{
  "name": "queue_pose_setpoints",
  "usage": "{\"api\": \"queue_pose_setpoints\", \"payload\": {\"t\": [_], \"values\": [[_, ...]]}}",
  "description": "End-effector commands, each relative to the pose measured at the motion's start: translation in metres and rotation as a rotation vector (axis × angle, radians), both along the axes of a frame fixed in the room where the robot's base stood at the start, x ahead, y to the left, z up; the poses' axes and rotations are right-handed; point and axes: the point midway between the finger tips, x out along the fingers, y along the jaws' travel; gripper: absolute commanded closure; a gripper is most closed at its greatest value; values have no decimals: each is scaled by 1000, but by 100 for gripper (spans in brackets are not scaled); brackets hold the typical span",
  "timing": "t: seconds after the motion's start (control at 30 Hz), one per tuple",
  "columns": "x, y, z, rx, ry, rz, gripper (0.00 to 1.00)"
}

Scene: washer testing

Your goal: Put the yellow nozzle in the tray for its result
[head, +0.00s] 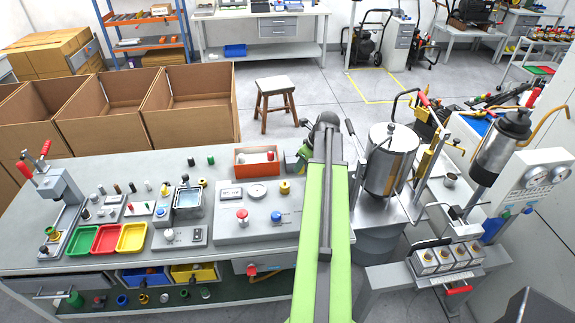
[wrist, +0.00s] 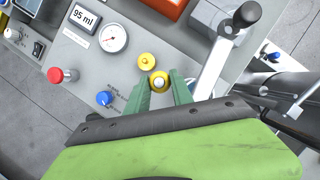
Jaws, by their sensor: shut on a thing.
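My gripper (wrist: 161,88) has its green fingers shut around a yellow nozzle (wrist: 159,82) with a pale centre, seen from above in the wrist view. Just beyond it is another round yellow piece (wrist: 146,60) on the grey test unit; a yellow piece also shows on that unit in the head view (head: 285,187). I cannot tell whether the held nozzle touches the unit. My arm hides the gripper and held nozzle in the head view. Three trays, green (head: 83,240), red (head: 107,239) and yellow (head: 132,238), lie at the left of the bench.
The test unit has a display reading 95 ml (wrist: 83,18), a gauge (wrist: 113,38), a red button (wrist: 58,75) and a blue knob (wrist: 104,98). An orange-red box (head: 256,160) stands behind it. A water bath (head: 188,200) and small parts stand between unit and trays.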

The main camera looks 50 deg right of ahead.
Motion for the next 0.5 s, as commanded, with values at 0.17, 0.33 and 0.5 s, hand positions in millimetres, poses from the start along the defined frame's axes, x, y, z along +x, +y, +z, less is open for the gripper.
{"api": "queue_pose_setpoints", "payload": {"t": [0.17, 0.33, 0.5], "values": [[-30, -24, 29, 1, -1, -3, 100], [-44, -34, 35, 1, -1, -1, 100], [-47, -36, 36, 1, -1, 1, 100]]}}
